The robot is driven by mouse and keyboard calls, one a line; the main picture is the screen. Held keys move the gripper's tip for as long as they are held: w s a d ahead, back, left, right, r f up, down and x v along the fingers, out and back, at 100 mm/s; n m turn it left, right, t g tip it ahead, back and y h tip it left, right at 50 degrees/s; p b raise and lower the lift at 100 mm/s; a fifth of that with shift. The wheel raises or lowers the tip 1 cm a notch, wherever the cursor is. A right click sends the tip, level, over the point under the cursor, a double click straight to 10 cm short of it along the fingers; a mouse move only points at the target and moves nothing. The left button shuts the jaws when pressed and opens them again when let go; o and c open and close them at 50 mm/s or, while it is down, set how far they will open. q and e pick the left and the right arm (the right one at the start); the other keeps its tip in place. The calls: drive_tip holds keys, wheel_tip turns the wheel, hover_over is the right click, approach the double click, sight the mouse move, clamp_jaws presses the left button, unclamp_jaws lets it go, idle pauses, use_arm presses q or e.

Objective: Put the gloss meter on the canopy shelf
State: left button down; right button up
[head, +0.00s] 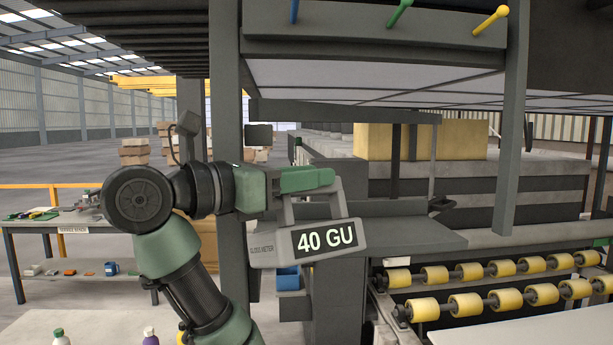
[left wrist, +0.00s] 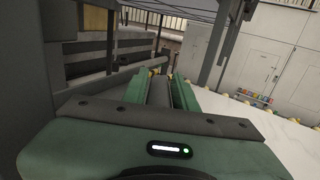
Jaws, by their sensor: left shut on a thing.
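The gloss meter (head: 281,248) is a grey block with a loop handle and a black display reading "40 GU". My left gripper (head: 306,180) is shut on its handle in the head view, and the meter hangs in the air below the fingers. In the left wrist view the green fingers (left wrist: 158,92) flank a dark grey bar, which looks like the handle. A flat grey shelf (head: 418,236) lies under the canopy, just right of and behind the meter. Whether the meter touches it cannot be told. My right gripper is not in view.
A grey upright post (head: 228,130) stands behind my left arm. The canopy beam (head: 370,48) with coloured pegs runs overhead, and another post (head: 513,110) hangs at right. Yellow rollers (head: 465,305) lie below the shelf.

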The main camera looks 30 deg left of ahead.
use_arm(q)
drive_tip(key=f+x, duration=0.2)
drive_tip(key=x, duration=2)
drive_tip(key=shift+f+b, duration=0.35)
drive_tip(key=shift+f, duration=0.05)
drive_tip(key=c, duration=2.2)
unclamp_jaws()
drive_tip(key=c, duration=1.7)
unclamp_jaws()
drive_tip(key=shift+s, duration=0.1)
